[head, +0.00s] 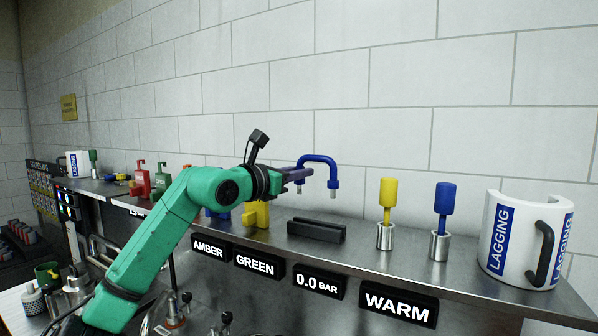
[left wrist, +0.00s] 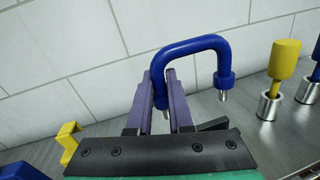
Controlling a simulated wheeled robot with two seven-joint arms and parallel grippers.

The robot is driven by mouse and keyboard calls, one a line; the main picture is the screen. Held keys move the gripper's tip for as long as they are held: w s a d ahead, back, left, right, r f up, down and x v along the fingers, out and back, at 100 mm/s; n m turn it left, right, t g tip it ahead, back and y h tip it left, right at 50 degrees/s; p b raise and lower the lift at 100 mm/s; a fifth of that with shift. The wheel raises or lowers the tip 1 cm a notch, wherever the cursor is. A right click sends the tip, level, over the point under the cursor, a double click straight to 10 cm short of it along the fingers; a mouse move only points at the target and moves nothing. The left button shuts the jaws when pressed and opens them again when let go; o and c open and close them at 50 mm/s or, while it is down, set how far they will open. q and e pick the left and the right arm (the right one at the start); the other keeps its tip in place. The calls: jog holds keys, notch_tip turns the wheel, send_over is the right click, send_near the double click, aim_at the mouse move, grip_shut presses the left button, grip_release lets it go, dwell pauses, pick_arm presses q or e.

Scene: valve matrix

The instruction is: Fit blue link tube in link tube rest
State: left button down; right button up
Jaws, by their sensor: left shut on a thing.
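The blue link tube (head: 318,158) is an upside-down U with a collar and a metal tip at each end. My left gripper (head: 300,174) is shut on its left leg and holds it in the air, tips down. In the left wrist view, the purple fingers (left wrist: 165,95) stand on either side of the left leg of the tube (left wrist: 195,43); its right leg hangs free. A black grooved block (head: 316,230), which looks like the link tube rest, lies on the steel shelf below the tube, clear of it. In the left wrist view only a dark piece of the block (left wrist: 212,125) shows behind the gripper.
Right of the block, a yellow-handled tool (head: 388,195) and a blue-handled tool (head: 444,203) stand in metal cups. A white LAGGING shell (head: 510,240) stands far right. A yellow piece (head: 257,215) is left of the block. The tiled wall (head: 400,80) rises behind the shelf.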

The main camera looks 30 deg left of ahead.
aim_at(298, 191)
pick_arm(q)
jog(key=f+b, duration=0.2)
jog(key=f, duration=0.1)
jog(key=f+b, duration=0.1)
jog(key=shift+w+f, duration=0.15)
jog(key=shift+w, duration=0.25)
jog(key=shift+s+a+f+b, duration=0.1)
jog(key=shift+s+f+b, duration=0.2)
jog(key=shift+f+b, duration=0.15)
jog(key=shift+w, duration=0.1)
pick_arm(e)
jog(key=f, duration=0.1)
jog(key=w+f, duration=0.1)
jog(key=f, duration=0.2)
jog(key=shift+w+a+f, duration=0.2)
jog(key=shift+a+f, duration=0.05)
jog(key=shift+a, duration=0.05)
jog(key=shift+d, duration=0.15)
jog(key=shift+r, duration=0.15)
pick_arm(q)
jog(key=shift+f, duration=0.15)
pick_arm(e)
jog(key=shift+f, duration=0.2)
pick_arm(q)
jog(key=shift+f+b, duration=0.35)
pick_arm(e)
jog(key=shift+f, duration=0.3)
